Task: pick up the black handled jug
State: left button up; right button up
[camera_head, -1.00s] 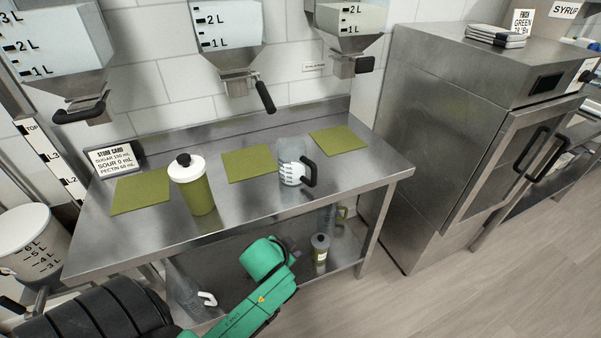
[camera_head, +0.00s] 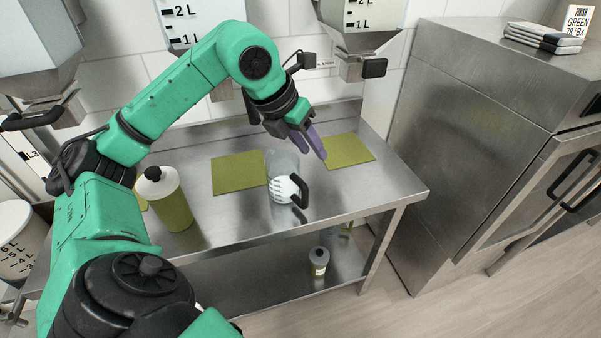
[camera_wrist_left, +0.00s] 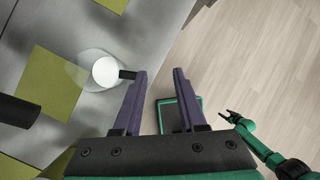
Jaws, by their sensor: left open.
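The black handled jug (camera_head: 282,166) is clear with white markings and stands upright on the steel table, its black handle (camera_head: 301,191) on the right side. It also shows from above in the left wrist view (camera_wrist_left: 82,72), with the handle pointing at my left gripper (camera_wrist_left: 158,74). In the head view that gripper (camera_head: 314,148) is open and empty, above and to the right of the jug, apart from it. My right gripper (camera_wrist_left: 229,117) shows small at the right of the left wrist view; its jaw state is unclear.
A green bottle with a white top (camera_head: 166,198) stands left of the jug. Green mats (camera_head: 239,173) (camera_head: 350,151) lie on the table (camera_head: 245,225). Hoppers with black handles hang above. A steel cabinet (camera_head: 440,130) stands right. A small container (camera_head: 318,262) sits on the lower shelf.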

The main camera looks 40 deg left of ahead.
pick_arm(q)
jog(key=s+a+n+y, duration=0.1)
jog(key=a+y, duration=0.2)
jog(key=a, duration=0.3)
send_near(295, 170)
jog(key=x, duration=0.2)
jog(key=shift+g, duration=0.3)
jog(key=x, duration=0.2)
jog(key=p+x, duration=0.1)
jog(key=x, duration=0.2)
jog(key=p+x, duration=0.1)
jog(key=x, duration=0.2)
jog(key=shift+w, duration=0.3)
jog(key=shift+w+a+f, duration=0.1)
jog(key=shift+f, duration=0.05)
grip_shut()
pick_arm(e)
jog(key=shift+a+r, duration=0.15)
jog(key=shift+r, duration=0.7)
